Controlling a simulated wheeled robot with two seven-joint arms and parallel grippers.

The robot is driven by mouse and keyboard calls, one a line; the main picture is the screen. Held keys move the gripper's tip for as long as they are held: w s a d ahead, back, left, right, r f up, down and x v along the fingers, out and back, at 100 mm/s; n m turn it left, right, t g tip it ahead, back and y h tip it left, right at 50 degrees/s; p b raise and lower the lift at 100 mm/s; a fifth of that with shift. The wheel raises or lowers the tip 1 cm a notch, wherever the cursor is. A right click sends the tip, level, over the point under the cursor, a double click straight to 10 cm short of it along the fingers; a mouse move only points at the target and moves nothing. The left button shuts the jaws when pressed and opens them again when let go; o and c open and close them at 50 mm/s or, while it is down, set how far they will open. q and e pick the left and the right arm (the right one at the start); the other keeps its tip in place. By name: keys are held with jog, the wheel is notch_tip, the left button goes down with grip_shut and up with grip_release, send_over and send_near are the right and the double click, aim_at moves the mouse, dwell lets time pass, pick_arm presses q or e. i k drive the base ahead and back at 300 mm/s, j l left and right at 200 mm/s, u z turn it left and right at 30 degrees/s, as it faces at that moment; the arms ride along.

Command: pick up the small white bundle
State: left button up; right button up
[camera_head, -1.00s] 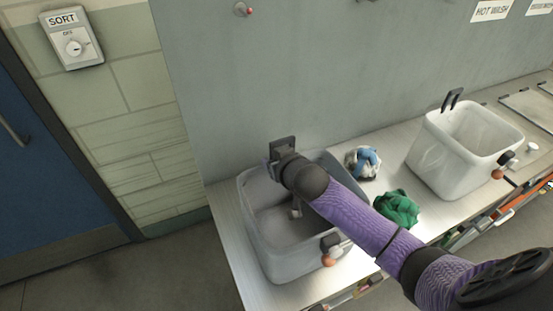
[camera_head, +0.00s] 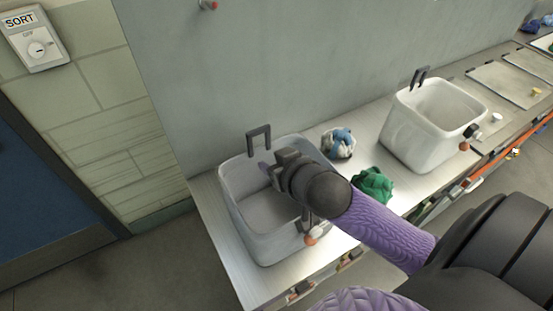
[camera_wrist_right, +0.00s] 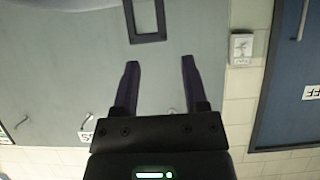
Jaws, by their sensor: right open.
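A bundle of blue, white and grey cloth (camera_head: 338,143) lies on the metal counter, behind and right of the near tub. No plain all-white bundle shows clearly. My right gripper (camera_head: 266,169) is over the near tub (camera_head: 240,222), left of the blue-and-white bundle and apart from it. In the right wrist view its two dark fingers (camera_wrist_right: 160,65) are spread, with nothing between them. My left gripper is not in view.
A green bundle (camera_head: 373,185) lies on the counter between the near tub and a white tub (camera_head: 433,125). The near tub has an upright black handle (camera_head: 258,140). A grey wall (camera_head: 260,65) stands behind. Flat panels (camera_head: 505,83) lie farther right.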

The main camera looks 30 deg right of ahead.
aim_at(339, 143)
jog(key=z, duration=1.65)
